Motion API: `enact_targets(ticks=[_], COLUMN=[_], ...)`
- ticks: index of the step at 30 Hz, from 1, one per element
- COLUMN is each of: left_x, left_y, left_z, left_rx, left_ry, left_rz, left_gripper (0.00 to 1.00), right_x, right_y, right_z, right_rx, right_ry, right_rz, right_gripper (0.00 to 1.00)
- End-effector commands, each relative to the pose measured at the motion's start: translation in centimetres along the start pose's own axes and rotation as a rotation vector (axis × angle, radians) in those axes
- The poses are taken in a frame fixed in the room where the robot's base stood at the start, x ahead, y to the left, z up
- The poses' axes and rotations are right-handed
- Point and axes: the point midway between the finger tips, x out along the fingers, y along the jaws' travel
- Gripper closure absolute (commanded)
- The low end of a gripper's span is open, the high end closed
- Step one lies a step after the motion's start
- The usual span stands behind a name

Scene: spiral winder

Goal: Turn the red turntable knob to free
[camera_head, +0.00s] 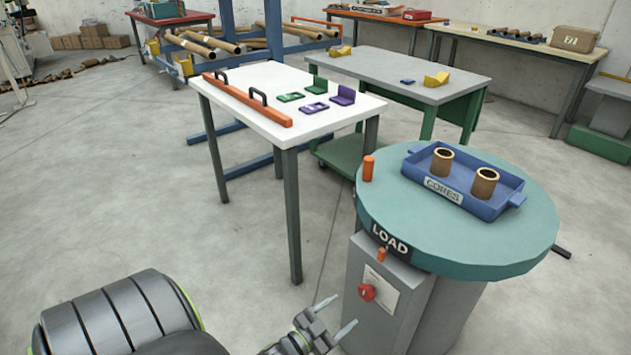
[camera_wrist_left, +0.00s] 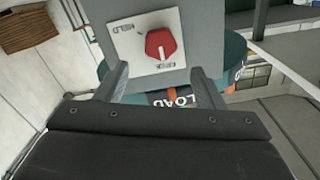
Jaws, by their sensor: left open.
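The red knob (camera_head: 367,292) sits on a pale label plate on the front of the grey pedestal (camera_head: 378,320) under the turntable (camera_head: 450,240). In the left wrist view the knob (camera_wrist_left: 160,44) shows large on its plate (camera_wrist_left: 130,45), with small lettering at two places; one looks like HELD, the other is hard to read. A pale mark shows on the knob's lower part there. My left gripper (camera_head: 336,316) is open and empty, just left of and below the knob. Its two fingers (camera_wrist_left: 158,88) stand apart, short of the knob. My right gripper is not in view.
The green turntable carries a blue CORES tray (camera_head: 440,199) with two brown cores. Orange pegs stand at its rim (camera_head: 368,168) and below the LOAD sign (camera_head: 381,254). A white table (camera_head: 270,85) stands behind, left of it. Floor left of the pedestal is clear.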

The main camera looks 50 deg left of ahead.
Motion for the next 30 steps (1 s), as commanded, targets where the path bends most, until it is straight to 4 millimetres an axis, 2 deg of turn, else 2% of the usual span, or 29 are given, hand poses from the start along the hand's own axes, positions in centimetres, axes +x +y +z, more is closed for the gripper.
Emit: enact_targets(ticks=[1, 6, 12, 17, 30], left_x=[-1.4, -5.0, -7.5, -8.1, -8.0], left_y=[0.0, 0.0, 0.0, 0.0, 0.0], left_z=[0.0, 0.0, 0.1, 0.0, 0.0], left_rx=[0.000, 0.000, -0.001, -0.001, -0.001], left_ry=[-0.003, -0.003, -0.002, 0.000, 0.000], left_rz=[0.000, 0.000, -0.001, -0.001, 0.000], left_gripper=[0.38, 0.38, 0.38, 0.38, 0.38], right_x=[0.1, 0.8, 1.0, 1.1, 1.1], right_y=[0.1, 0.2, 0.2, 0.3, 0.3], right_z=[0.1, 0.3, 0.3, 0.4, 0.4], right_rx=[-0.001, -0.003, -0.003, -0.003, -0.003], right_ry=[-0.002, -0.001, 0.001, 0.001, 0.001], right_rz=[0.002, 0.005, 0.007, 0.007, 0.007], right_gripper=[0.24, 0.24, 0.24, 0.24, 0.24])
